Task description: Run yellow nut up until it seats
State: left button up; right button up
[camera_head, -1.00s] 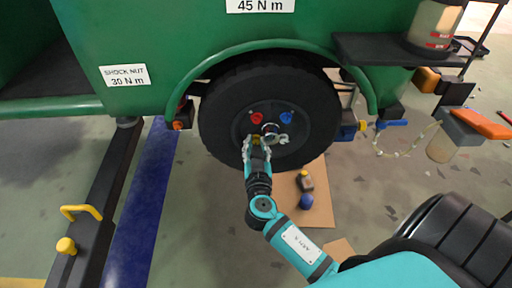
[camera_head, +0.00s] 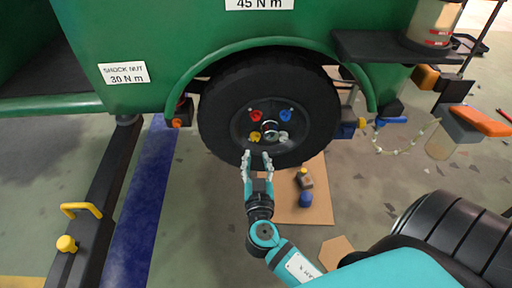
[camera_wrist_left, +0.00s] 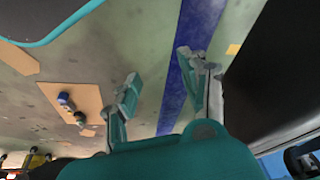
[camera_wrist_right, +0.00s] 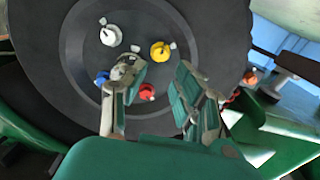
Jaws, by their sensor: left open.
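The yellow nut (camera_head: 254,137) is at the lower left of the wheel hub, on the face of the black wheel (camera_head: 218,125). It also shows in the right wrist view (camera_wrist_right: 159,50). Red (camera_head: 255,116), blue (camera_head: 286,116) and white (camera_head: 283,136) nuts share the hub. How far the yellow nut is seated cannot be told. My right gripper (camera_head: 257,157) is open and empty, its fingers spread just below the yellow nut and apart from it. My left gripper (camera_wrist_left: 160,68) is open and empty over the floor, seen only in the left wrist view.
The green vehicle body (camera_head: 160,40) and its fender arch overhang the wheel. A cardboard sheet (camera_head: 315,209) with small items lies on the floor below right. A lift rail with a yellow handle (camera_head: 82,211) stands left. A black shelf (camera_head: 375,48) juts out at upper right.

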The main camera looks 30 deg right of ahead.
jog(key=shift+v, duration=2.6)
